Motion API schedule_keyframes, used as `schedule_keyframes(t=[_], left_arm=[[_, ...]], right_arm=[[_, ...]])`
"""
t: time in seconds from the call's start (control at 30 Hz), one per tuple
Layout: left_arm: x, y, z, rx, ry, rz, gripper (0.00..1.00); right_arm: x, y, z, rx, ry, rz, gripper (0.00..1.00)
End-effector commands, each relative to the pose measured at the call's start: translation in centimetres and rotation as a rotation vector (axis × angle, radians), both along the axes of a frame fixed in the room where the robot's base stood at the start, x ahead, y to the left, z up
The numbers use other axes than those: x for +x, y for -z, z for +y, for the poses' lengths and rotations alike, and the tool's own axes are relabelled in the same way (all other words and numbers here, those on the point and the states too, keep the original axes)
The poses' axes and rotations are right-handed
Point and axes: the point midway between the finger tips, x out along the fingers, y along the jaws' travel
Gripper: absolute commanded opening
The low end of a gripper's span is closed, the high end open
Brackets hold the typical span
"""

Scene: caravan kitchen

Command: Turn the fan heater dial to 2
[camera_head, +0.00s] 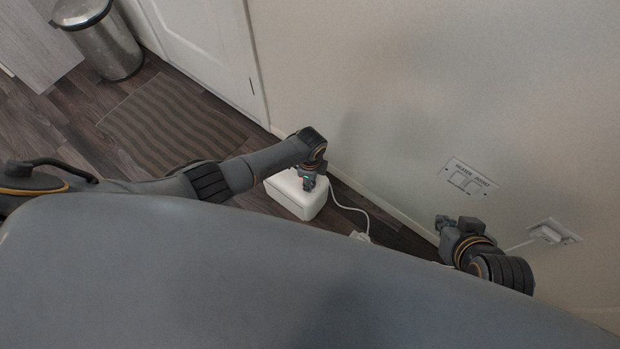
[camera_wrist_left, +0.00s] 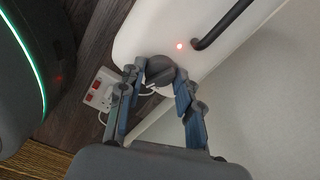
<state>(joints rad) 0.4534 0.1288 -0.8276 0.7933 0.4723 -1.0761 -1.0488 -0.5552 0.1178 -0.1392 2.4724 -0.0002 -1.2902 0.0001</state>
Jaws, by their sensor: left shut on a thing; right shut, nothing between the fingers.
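The white fan heater (camera_head: 290,196) stands on the floor by the wall. In the left wrist view its white top (camera_wrist_left: 150,30) carries a dark round dial (camera_wrist_left: 160,70), a lit red lamp (camera_wrist_left: 180,46) and a black handle (camera_wrist_left: 226,20). My left gripper (camera_head: 309,183) is over the heater's top. In the left wrist view its fingers (camera_wrist_left: 160,80) are on either side of the dial and shut on it. No dial numbers are readable, so I cannot tell its setting. My right gripper (camera_head: 442,222) is shut and empty near the wall, away from the heater.
A white cable (camera_head: 349,207) runs from the heater along the floor. A socket block with red switches (camera_wrist_left: 100,90) lies beside it. A labelled wall panel (camera_head: 468,178) and a plugged wall socket (camera_head: 550,234) are right. A striped mat (camera_head: 172,121) and metal bin (camera_head: 108,43) are left.

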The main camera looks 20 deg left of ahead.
Motion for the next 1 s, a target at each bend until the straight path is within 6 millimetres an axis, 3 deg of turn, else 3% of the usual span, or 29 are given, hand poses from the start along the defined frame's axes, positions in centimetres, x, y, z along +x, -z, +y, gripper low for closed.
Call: schedule_keyframes(t=[0.33, 0.87, 0.9, 1.0], left_arm=[[-0.09, 0.07, -0.04, 0.0, 0.133, 0.002, 0.03], [-0.1, 0.06, -0.01, 0.0, 0.154, 0.002, 0.03], [-0.09, 0.06, -0.01, 0.0, 0.154, 0.002, 0.4], [-0.08, 0.05, -0.01, 0.0, 0.153, 0.001, 0.58]], right_arm=[[0.49, -0.23, 0.33, 0.008, -0.005, -0.026, 0.0], [0.62, -0.23, 0.33, 0.008, -0.005, -0.03, 0.0], [0.62, -0.23, 0.33, 0.008, -0.005, -0.03, 0.0], [0.62, -0.23, 0.31, 0.008, -0.005, -0.03, 0.0]])
